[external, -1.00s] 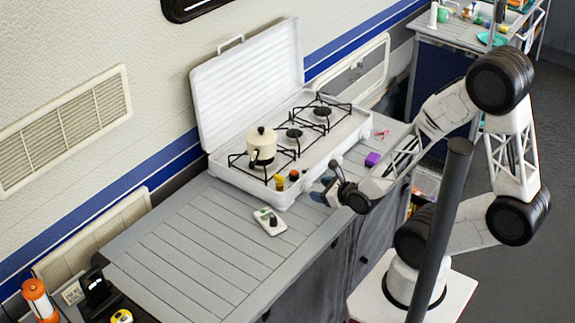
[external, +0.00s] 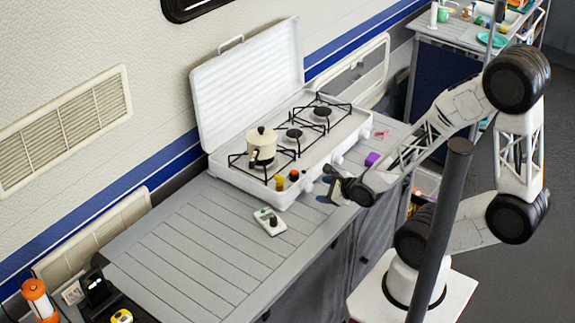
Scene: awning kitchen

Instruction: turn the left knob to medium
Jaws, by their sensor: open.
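A white camping stove (external: 262,193) with its lid raised stands on the grey slatted counter. Small white knobs line its front face. The left knob (external: 307,187) is at the front, near the left end, and a further knob (external: 337,159) sits to its right. My gripper (external: 326,190) is open and just in front of the left knob, its fingers pointing toward the stove. They appear apart from the knob, but contact is hard to tell at this size. The knob's setting is too small to read.
A cream pot (external: 262,146) stands on the left burner, with small yellow and red items (external: 285,181) near it. A white device with a dark dial (external: 269,221) lies on the counter left of my gripper. A purple block (external: 372,159) lies right.

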